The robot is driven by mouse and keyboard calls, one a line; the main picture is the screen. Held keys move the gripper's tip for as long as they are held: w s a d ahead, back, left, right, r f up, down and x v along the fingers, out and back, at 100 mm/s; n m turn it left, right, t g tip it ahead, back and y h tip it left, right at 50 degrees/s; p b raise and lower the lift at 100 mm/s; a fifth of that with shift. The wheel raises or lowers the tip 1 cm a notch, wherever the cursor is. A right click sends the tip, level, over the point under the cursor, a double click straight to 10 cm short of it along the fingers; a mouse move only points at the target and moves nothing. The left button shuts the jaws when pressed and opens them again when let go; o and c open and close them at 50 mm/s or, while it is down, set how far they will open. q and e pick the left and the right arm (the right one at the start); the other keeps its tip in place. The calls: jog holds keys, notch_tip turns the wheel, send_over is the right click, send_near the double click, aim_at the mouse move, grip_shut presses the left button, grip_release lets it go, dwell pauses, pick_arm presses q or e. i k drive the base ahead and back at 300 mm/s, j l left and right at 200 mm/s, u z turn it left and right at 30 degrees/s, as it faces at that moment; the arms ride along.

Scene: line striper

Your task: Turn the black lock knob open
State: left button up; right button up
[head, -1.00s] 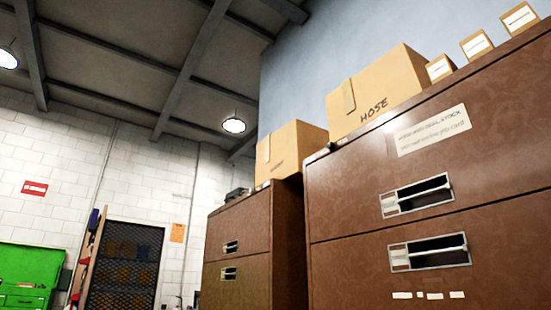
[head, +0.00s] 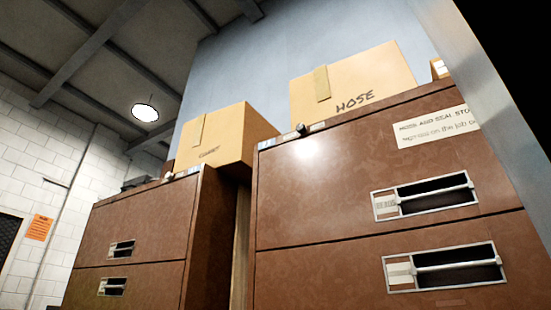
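A small black knob-like piece (head: 301,129) sits at the top front edge of the large brown filing cabinet (head: 330,190), near its left corner. It is too small to tell whether it is the lock knob or which way it is turned. A similar small piece (head: 168,176) shows at the top edge of the smaller brown cabinet (head: 135,222) on the left. The large cabinet's two visible drawers look shut, each with a recessed handle, upper (head: 425,196) and lower (head: 445,266). Neither of my grippers is in view.
A cardboard box marked HOSE (head: 350,82) stands on the large cabinet. Another box (head: 225,138) stands on the left cabinet. A narrow gap (head: 241,245) separates the cabinets. A grey-blue upright panel (head: 505,110) cuts across the right side. The floor is not visible.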

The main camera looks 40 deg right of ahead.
aim_at(301, 129)
jog(key=i+j+z, duration=0.1)
jog(key=i+z, duration=0.35)
jog(key=i+j+z, duration=0.25)
jog(key=i+z, duration=0.2)
